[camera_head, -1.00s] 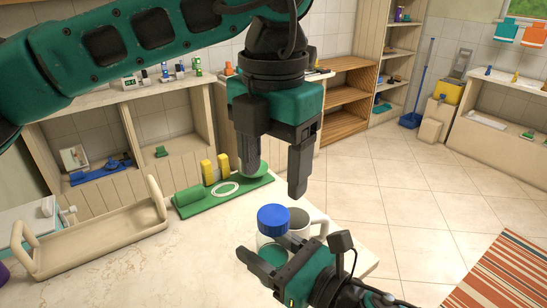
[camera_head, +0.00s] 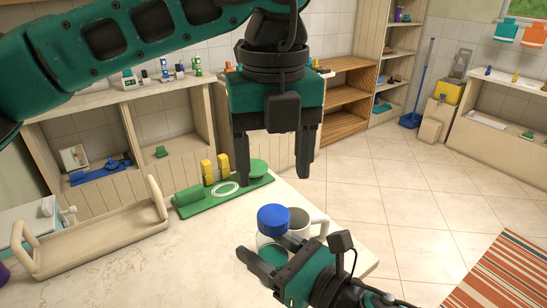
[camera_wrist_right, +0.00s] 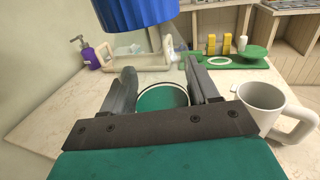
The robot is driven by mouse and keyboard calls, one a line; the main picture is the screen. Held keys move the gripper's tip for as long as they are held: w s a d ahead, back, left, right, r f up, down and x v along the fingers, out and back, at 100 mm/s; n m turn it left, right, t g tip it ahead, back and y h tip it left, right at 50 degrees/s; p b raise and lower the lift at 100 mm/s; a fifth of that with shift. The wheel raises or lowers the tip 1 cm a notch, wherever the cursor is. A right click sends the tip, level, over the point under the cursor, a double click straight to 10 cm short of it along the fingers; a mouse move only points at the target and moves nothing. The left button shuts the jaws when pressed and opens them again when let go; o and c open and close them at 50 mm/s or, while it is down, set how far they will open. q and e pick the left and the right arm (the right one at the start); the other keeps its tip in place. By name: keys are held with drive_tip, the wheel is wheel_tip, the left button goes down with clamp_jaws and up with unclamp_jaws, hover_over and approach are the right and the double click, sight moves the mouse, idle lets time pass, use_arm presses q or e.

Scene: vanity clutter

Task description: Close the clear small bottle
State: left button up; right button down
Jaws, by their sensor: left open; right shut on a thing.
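The clear small bottle (camera_head: 266,244) stands near the front edge of the pale counter. A blue cap (camera_head: 273,218) sits at its top; I cannot tell how tightly it is seated. The cap also shows at the top of the right wrist view (camera_wrist_right: 137,14). My right gripper (camera_head: 283,264) is shut around the bottle's body, below the cap. In the right wrist view its fingers (camera_wrist_right: 160,88) are on either side of the bottle. My left gripper (camera_head: 275,178) is open and empty, pointing down, above the cap and apart from it.
A white mug (camera_head: 301,222) stands close beside the bottle. A beige tray (camera_head: 95,243) lies at the left of the counter. A green mat (camera_head: 210,200) with yellow pieces is at the back edge. The counter's middle is clear.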

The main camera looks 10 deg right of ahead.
sight(274, 214)
use_arm(q)
drive_tip(key=shift+f, duration=4)
drive_tip(key=shift+c, duration=0.4)
drive_tip(key=c, duration=1)
drive_tip(key=m, duration=0.5)
drive_tip(key=shift+m, duration=0.3)
drive_tip(key=shift+c, duration=0.2)
drive_tip(key=m, duration=1.2)
drive_tip(key=shift+m, duration=0.3)
drive_tip(key=m, duration=0.6)
drive_tip(key=o, duration=1.3)
drive_tip(key=shift+c, duration=0.2)
